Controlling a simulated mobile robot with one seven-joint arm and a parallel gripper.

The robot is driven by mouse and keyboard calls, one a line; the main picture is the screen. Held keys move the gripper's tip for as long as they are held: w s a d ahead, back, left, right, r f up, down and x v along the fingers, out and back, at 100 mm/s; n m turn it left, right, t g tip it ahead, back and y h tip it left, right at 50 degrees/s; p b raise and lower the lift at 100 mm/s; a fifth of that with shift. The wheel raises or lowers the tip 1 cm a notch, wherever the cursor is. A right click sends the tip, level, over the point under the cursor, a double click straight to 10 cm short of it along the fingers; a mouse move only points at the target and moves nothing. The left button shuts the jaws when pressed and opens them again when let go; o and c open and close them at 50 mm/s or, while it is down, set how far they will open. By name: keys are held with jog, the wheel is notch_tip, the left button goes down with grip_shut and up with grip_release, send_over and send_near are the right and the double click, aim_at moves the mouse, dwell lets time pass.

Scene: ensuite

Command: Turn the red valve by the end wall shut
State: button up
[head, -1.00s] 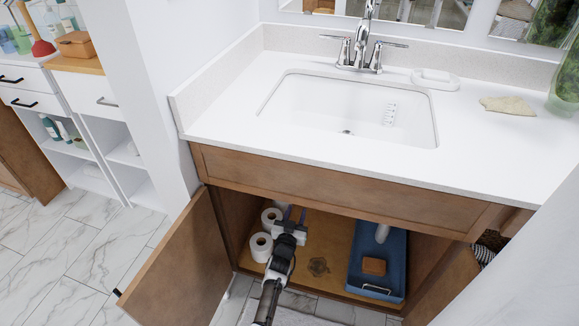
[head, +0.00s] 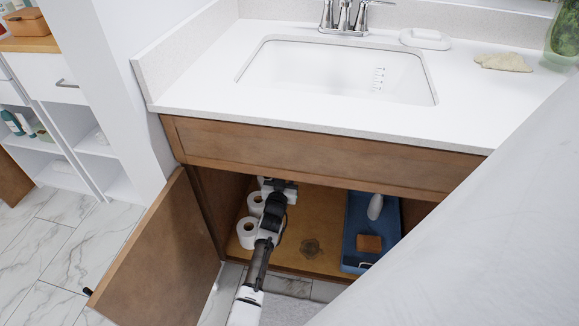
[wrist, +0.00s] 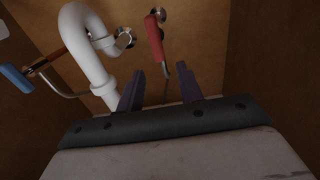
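The red valve handle (wrist: 154,38) shows in the wrist view at the upper middle, on a round metal fitting at the cabinet's back wall. A thin pipe runs down from it. My gripper (wrist: 160,85) is open, its two purple fingers pointing toward the wall, with the red handle ahead of the gap and apart from the fingers. In the head view my gripper (head: 277,186) reaches into the open under-sink cabinet; its fingertips and the red valve are hidden there.
A white drain pipe (wrist: 86,45) bends down left of the valve, with a blue-handled valve (wrist: 15,77) farther left. Toilet rolls (head: 247,232) stand left of my arm. A blue tray (head: 352,222) with a sponge (head: 369,243) and bottle is at right. The cabinet door (head: 160,255) stands open.

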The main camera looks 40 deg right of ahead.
jog(key=b+x, duration=0.3)
jog(key=b, duration=0.1)
jog(key=b+x, duration=0.2)
jog(key=shift+w+d+f, duration=0.25)
jog(key=shift+w+d+b, duration=0.45)
jog(key=shift+d+b, duration=0.05)
jog(key=shift+b, duration=0.4)
jog(key=shift+w+d+r+b, duration=0.25)
jog(key=shift+d+r+b, duration=0.05)
jog(key=shift+c, duration=0.2)
grip_shut()
